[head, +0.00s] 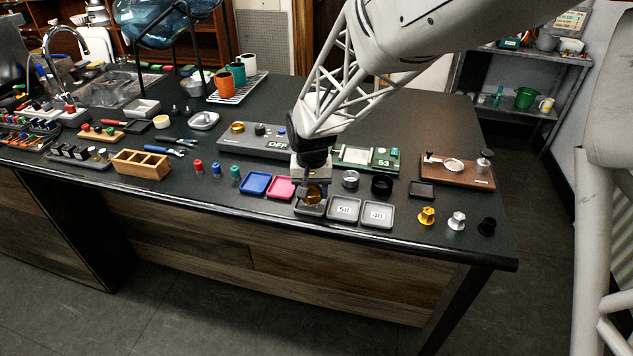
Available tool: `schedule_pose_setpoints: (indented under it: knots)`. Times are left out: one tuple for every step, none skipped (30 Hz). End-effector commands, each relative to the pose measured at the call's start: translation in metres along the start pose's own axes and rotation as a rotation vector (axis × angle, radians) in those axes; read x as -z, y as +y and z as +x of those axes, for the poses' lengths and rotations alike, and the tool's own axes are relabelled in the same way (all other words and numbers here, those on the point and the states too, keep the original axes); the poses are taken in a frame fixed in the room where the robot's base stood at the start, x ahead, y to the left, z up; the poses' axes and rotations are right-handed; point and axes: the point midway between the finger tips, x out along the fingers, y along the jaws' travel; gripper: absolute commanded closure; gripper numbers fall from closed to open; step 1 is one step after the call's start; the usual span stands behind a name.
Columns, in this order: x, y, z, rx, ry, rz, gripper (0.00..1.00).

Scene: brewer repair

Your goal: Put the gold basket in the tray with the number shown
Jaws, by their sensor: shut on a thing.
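My gripper (313,182) points down near the front edge of the bench, shut on the gold basket (315,194). The basket is low over a grey tray (302,211); I cannot tell whether it touches the tray, and the gripper and basket hide that tray's label. Two more grey trays stand to its right, the middle one (344,220) and the right one (377,223), both empty with white number labels too small to read surely. A green device (352,155) behind them shows a number that looks like 53.
A blue tray (255,184) and a pink tray (280,188) lie left of the gripper. A steel ring (350,180) and a black ring (381,186) stand close behind the grey trays. The grey OFF unit (240,143) is behind.

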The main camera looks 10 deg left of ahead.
Motion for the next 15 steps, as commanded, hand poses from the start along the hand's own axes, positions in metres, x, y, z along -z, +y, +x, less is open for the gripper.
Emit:
schedule_pose_setpoints:
  knots:
    - [0.0001,0.0,-0.0003,0.0,0.0,0.0,0.72]
    - [0.0001,0.0,-0.0002,0.0,0.0,0.0,0.72]
    - [0.0001,0.0,-0.0003,0.0,0.0,0.0,0.72]
    - [0.0001,0.0,-0.0003,0.0,0.0,0.0,0.72]
    - [0.0001,-0.0001,-0.0002,0.0,0.0,0.0,0.72]
    - [0.0001,0.0,0.0002,0.0,0.0,0.0,0.72]
    - [0.0001,-0.0001,0.0007,0.0,0.0,0.0,0.72]
    - [0.0001,0.0,0.0014,0.0,0.0,0.0,0.72]
    - [0.0001,-0.0001,0.0022,0.0,0.0,0.0,0.72]
    - [0.0002,-0.0001,0.0028,0.0,0.0,0.0,0.72]
    - [0.0002,-0.0001,0.0034,0.0,0.001,0.0,0.72]
    - [0.0003,-0.0001,0.0042,0.0,0.001,0.0,0.72]
    - [0.0003,-0.0001,0.0048,0.0,0.001,0.0,0.72]
    - [0.0003,-0.0001,0.0054,0.0,0.001,0.0,0.72]
    - [0.0003,-0.0001,0.0062,0.0,0.001,0.0,0.72]
